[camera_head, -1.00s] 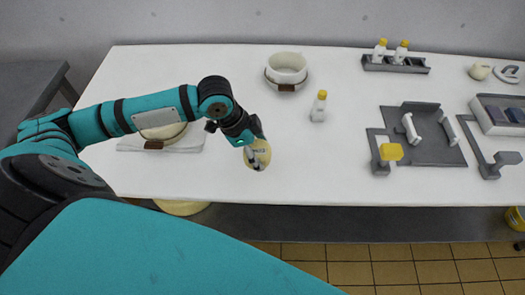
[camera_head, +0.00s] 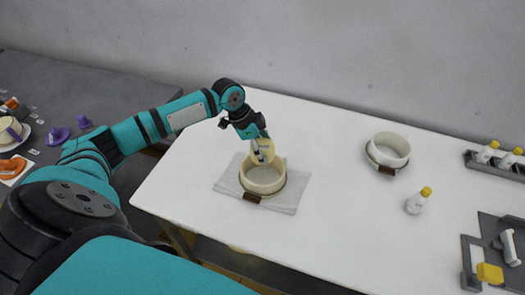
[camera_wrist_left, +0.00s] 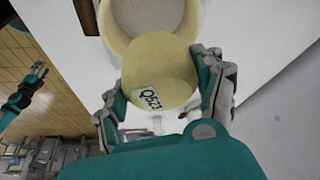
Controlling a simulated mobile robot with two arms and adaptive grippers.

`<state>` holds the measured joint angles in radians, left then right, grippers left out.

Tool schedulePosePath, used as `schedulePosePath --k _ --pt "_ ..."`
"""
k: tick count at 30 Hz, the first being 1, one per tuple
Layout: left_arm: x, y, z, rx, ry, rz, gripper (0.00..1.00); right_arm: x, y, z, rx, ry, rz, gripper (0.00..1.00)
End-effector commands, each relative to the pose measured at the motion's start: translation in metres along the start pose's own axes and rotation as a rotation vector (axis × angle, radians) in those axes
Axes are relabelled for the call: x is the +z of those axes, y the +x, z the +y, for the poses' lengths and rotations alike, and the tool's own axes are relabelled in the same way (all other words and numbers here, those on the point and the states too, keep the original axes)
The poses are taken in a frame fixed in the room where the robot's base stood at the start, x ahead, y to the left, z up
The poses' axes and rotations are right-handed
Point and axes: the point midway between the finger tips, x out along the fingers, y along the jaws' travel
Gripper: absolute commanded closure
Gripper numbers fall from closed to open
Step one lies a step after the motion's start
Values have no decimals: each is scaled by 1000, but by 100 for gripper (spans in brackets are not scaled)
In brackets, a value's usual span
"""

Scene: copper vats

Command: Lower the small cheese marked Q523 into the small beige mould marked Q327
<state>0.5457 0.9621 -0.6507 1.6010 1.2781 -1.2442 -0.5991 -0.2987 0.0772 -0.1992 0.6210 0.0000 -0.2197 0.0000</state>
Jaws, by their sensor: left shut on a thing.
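My left gripper (camera_head: 258,148) is shut on the small pale-yellow cheese (camera_head: 265,155). In the left wrist view the cheese (camera_wrist_left: 160,72) shows its label Q523 between the two fingers of the left gripper (camera_wrist_left: 165,95). The beige mould (camera_head: 262,180) stands on a grey cloth, its open top facing up; its marking cannot be read. The cheese is held above the mould's back rim. In the left wrist view the mould (camera_wrist_left: 190,22) lies just beyond the cheese, partly hidden by it. My right gripper is not clearly in the head view; a gripper (camera_wrist_left: 38,70) shows at the left wrist view's edge.
A folded cloth (camera_head: 292,192) lies under the mould. A white mould (camera_head: 393,146) stands to the right, with a yellow-capped bottle (camera_head: 416,203) near it. A bottle rack (camera_head: 480,162) and grey fixture (camera_head: 490,228) are at the right. A dark table (camera_head: 70,85) is at the left.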

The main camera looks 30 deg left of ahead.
Motion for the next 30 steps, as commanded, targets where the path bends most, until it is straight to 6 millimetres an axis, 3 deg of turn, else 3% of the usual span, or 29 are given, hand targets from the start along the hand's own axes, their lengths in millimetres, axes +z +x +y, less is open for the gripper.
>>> schedulePosePath --k 17,30 --pt "17 40 0 -3 0 -1 74 7 50 6 7 -2 -4 58" --pt "33 78 0 -1 -2 -1 74 8 63 -2 -2 -2 -4 58"
